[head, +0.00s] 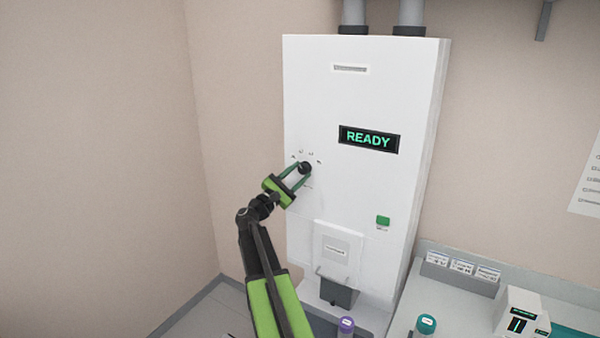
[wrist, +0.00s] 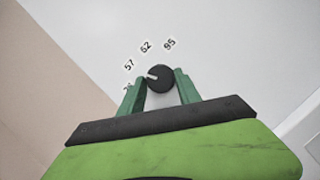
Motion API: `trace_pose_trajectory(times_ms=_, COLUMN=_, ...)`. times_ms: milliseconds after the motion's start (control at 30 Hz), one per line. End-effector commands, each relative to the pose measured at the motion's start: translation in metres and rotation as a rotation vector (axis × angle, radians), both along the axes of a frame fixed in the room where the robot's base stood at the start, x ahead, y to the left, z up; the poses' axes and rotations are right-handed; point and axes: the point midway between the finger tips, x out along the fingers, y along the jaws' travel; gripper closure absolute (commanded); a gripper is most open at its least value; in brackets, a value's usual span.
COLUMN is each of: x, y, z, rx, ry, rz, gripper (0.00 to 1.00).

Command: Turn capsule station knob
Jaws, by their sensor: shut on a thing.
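The capsule station (head: 330,95) is a tall white cabinet on the wall with a lit display (head: 369,139) reading READY in green. Its round black knob (head: 305,168) sits on the left of the front face. The knob (wrist: 161,77) also shows in the wrist view, with a white pointer mark toward its left side. Printed numbers 57, 62 and 95 arc above it; another at the lower left is partly hidden. My gripper (head: 293,172) has its green fingers on either side of the knob and is shut on it. The fingers (wrist: 160,92) flank the knob in the wrist view.
A green button (head: 383,220) is at the station's lower right. A hatch (head: 337,250) and dark tray (head: 338,292) are below the knob. Purple-capped (head: 346,325) and teal-capped (head: 426,323) tubes stand at the bottom. A small white device (head: 522,313) sits on the right counter.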

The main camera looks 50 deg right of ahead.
Motion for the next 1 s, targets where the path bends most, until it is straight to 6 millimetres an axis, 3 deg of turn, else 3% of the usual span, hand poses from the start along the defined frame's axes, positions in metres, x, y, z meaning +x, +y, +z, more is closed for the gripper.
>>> trace_pose_trajectory(times_ms=300, x=0.001, y=0.0003, z=0.0006, rx=0.024, ry=-0.096, rz=0.0, gripper=1.0)
trace_pose_trajectory(times_ms=767, x=0.0006, y=0.0005, z=-0.0001, rx=0.027, ry=-0.108, rz=0.0, gripper=1.0)
trace_pose_trajectory(times_ms=800, x=0.0006, y=0.0005, z=-0.0002, rx=0.027, ry=-0.108, rz=0.0, gripper=0.56)
trace_pose_trajectory(times_ms=933, x=0.0007, y=0.0004, z=0.0, rx=0.027, ry=-0.107, rz=-0.001, gripper=0.39)
trace_pose_trajectory(times_ms=1000, x=0.0007, y=0.0003, z=0.0, rx=0.026, ry=-0.107, rz=0.0, gripper=0.39)
